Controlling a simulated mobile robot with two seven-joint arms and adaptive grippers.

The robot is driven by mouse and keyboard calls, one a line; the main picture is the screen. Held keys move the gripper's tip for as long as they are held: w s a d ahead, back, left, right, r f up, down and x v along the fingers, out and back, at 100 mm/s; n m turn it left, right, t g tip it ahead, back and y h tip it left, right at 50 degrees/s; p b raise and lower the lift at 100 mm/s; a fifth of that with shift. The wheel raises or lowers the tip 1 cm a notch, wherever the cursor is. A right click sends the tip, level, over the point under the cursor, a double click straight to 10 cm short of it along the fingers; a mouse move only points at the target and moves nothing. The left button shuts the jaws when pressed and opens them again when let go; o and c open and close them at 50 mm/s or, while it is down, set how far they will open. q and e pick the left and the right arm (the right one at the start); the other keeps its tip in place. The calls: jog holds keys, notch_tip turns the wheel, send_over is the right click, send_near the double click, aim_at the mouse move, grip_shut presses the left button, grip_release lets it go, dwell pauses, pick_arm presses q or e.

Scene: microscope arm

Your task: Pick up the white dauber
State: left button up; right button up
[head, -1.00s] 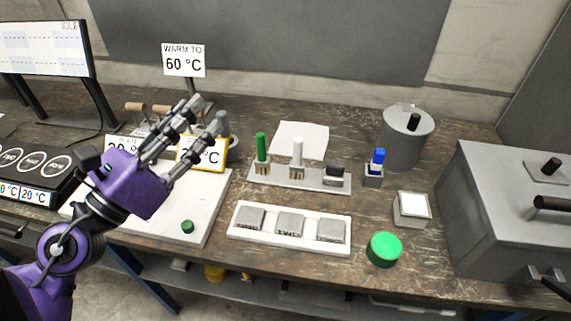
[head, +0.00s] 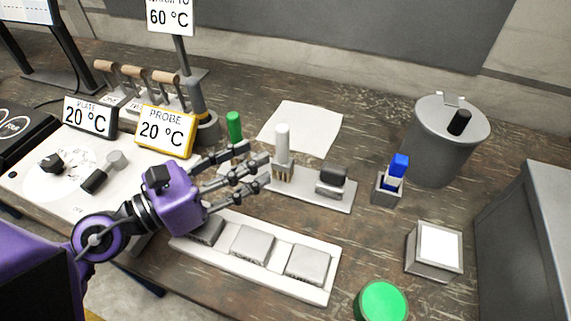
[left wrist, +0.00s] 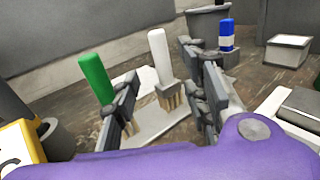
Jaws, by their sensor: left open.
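The white dauber (head: 282,143) stands upright in a slot of the light grey rack (head: 315,192), its bristle end down. It also shows in the left wrist view (left wrist: 159,57), between my open fingers and beyond them. My left gripper (head: 256,167) is open and empty, just left of the white dauber, with its fingers pointing at it. I cannot tell whether a finger touches it. The green dauber (head: 234,127) stands left of the white one, partly behind my fingers. In the left wrist view the green dauber (left wrist: 95,77) is at the left finger. My right gripper is not in view.
A dark block (head: 332,178) sits at the rack's right end. A white tray (head: 277,277) with grey squares lies in front. A blue-capped item (head: 399,166) and a lidded grey pot (head: 446,145) stand to the right. The probe sign (head: 165,131) stands left.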

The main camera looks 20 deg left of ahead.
aim_at(282, 127)
pick_arm(q)
jog(key=p+x, duration=0.1)
jog(key=x, duration=0.1)
jog(key=r+p+x, duration=0.1)
jog(key=p+x, duration=0.1)
jog(key=x, duration=0.1)
jog(key=p+x, duration=0.2)
jog(key=shift+w+d+r, duration=0.1)
jog(key=shift+d+r, duration=0.1)
jog(key=shift+w+d+f, duration=0.15)
jog(key=shift+w+f, duration=0.05)
jog(key=shift+f, duration=0.1)
jog(key=shift+s, duration=0.1)
jog(key=c, duration=0.3)
grip_shut()
jog(key=shift+r+p, duration=0.45)
jog(key=shift+r, duration=0.15)
notch_tip(282, 127, up, 3)
jog(key=shift+f+p, duration=0.15)
jog(key=shift+p, duration=0.55)
jog(key=s+a+r+b, duration=0.1)
jog(key=s+a+r, duration=0.8)
jog(key=s+a, duration=0.1)
jog(key=shift+b, duration=0.35)
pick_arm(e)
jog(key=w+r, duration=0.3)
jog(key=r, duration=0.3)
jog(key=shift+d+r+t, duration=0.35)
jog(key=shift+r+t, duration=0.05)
